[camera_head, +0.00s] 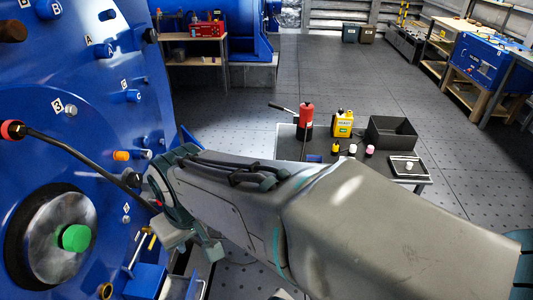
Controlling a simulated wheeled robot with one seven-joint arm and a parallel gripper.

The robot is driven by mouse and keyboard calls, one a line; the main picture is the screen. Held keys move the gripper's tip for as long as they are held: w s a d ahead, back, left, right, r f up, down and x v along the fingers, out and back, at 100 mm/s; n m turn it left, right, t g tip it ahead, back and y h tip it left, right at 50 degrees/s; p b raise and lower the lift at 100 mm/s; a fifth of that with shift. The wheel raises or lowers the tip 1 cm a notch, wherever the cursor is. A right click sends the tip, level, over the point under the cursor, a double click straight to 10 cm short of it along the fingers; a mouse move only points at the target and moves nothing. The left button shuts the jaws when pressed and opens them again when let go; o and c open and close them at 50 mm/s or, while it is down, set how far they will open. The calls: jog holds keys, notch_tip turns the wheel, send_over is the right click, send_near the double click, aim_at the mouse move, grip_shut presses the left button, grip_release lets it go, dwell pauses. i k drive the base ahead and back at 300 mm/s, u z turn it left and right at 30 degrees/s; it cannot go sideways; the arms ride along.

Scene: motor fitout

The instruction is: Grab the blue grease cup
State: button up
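My arm reaches from the lower right towards the big blue motor face at the left. My gripper (192,240) is at its far end, low in front of the motor face; the fingers are small and partly hidden, so I cannot tell whether they are open or shut. A small blue item (314,158) shows on the dark cart just above my arm's edge. It may be the blue grease cup, but its lower part is hidden and its shape is unclear. My gripper is well to the left of it and apart from it.
The cart (290,145) carries a red bottle (306,115), a yellow can (342,123), small capped items, a black bin (391,132) and a pale tray (407,168). The motor face (100,70) has studs, lettered labels and a green knob (75,238). Floor behind the cart is clear.

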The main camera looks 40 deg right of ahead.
aim_at(316, 159)
jog(key=z, duration=1.9)
jog(key=k, duration=0.45)
jog(key=u, duration=0.7)
jog(key=i, duration=2.3)
jog(key=z, duration=1.6)
